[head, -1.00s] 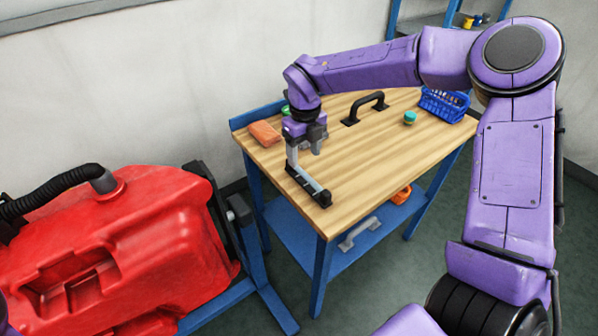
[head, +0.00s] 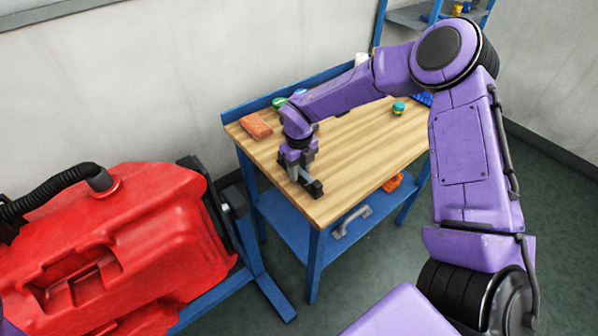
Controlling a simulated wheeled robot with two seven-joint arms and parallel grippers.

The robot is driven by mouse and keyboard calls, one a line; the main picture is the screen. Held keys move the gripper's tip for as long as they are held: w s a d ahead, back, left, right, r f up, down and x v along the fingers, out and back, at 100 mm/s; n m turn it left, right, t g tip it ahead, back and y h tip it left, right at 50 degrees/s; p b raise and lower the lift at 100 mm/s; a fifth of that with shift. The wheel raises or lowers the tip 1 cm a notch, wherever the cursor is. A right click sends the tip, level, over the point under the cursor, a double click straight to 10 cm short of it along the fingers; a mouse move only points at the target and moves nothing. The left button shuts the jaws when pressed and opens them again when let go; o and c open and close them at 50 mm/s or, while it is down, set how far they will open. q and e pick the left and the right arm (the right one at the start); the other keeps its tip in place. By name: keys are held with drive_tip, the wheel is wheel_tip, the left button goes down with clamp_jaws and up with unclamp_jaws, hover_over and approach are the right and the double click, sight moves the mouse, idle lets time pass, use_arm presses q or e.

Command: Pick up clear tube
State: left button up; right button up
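The clear tube (head: 304,180) lies near the front left corner of the wooden tabletop, with dark caps at its ends. My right gripper (head: 300,172) points down at the tube, with its fingers low around the tube's middle. The fingers hide much of the clear part. I cannot tell whether they are closed on it or only straddle it. My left gripper is out of view.
The wood-topped blue workbench (head: 362,150) carries an orange block (head: 256,126) at the back left and a green-capped item (head: 398,108) at the right. A blue basket (head: 424,99) is partly hidden by my arm. A red tank (head: 120,240) stands left of the bench.

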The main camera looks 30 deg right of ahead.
drive_tip(key=shift+c, duration=0.6)
drive_tip(key=shift+r, duration=0.1)
